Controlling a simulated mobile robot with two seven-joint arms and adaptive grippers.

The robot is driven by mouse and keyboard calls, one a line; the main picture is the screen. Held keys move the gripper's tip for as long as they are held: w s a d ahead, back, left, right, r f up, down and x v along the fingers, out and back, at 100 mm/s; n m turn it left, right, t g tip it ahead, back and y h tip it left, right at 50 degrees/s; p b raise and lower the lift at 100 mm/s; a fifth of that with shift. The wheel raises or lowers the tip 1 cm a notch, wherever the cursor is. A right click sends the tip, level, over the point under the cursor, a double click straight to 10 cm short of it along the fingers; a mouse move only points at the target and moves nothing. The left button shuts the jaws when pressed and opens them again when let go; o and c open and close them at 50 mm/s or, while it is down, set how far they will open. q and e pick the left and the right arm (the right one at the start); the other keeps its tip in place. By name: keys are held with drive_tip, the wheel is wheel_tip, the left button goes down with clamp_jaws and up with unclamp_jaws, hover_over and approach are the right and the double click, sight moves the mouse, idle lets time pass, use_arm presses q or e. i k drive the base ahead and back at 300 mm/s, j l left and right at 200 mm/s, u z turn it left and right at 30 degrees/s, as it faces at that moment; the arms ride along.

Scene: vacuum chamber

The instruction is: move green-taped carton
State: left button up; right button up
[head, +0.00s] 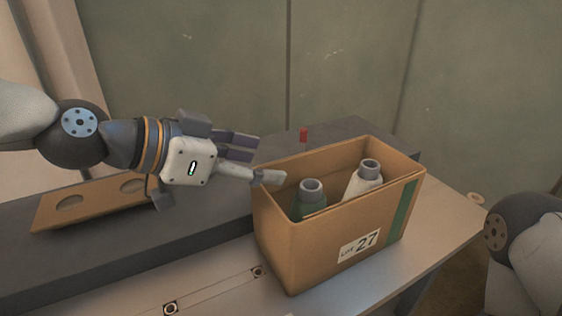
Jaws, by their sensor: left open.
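An open brown carton (285,245) stands upright on the light bench, with a vertical green tape strip (400,214) near its right corner and a white label reading "LOT 27" on its front. Inside it are a green bottle (311,198) and a cream bottle (364,178), both with grey necks. My left gripper (256,160) is open at the carton's left side. One pale fingertip is at the left rim; I cannot tell whether it touches. My right arm shows at the right edge, its gripper out of frame.
A wooden board with round holes (100,200) lies on the dark grey ledge (60,258) at left. A small red object (303,135) stands behind the carton. The bench front, with marked rails, is clear.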

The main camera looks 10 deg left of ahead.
sight(302, 255)
drive_tip(key=k+l, duration=0.85)
